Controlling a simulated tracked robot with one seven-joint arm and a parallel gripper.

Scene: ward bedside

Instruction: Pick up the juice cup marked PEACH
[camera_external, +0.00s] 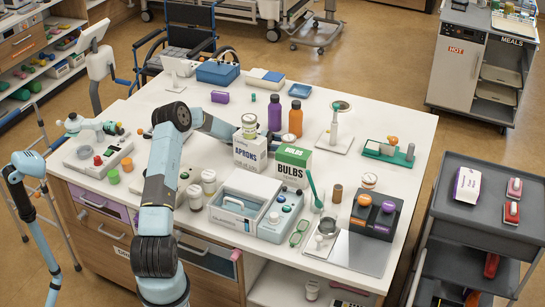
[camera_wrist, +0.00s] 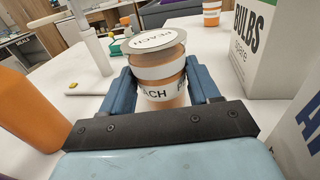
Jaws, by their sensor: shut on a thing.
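The juice cup marked PEACH (camera_wrist: 160,75) is orange with white bands and a pale lid that also reads PEACH. In the wrist view it stands upright between the two blue fingers of my gripper (camera_wrist: 164,88), which is shut on it.
An orange bottle (camera_wrist: 28,108) is close on the left of my gripper. The BULBS box (camera_wrist: 252,45) and the APRONS box (camera_external: 250,155) are close on the right. A purple bottle (camera_external: 274,114) stands beside the orange one. Another orange cup (camera_wrist: 211,14) is farther off.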

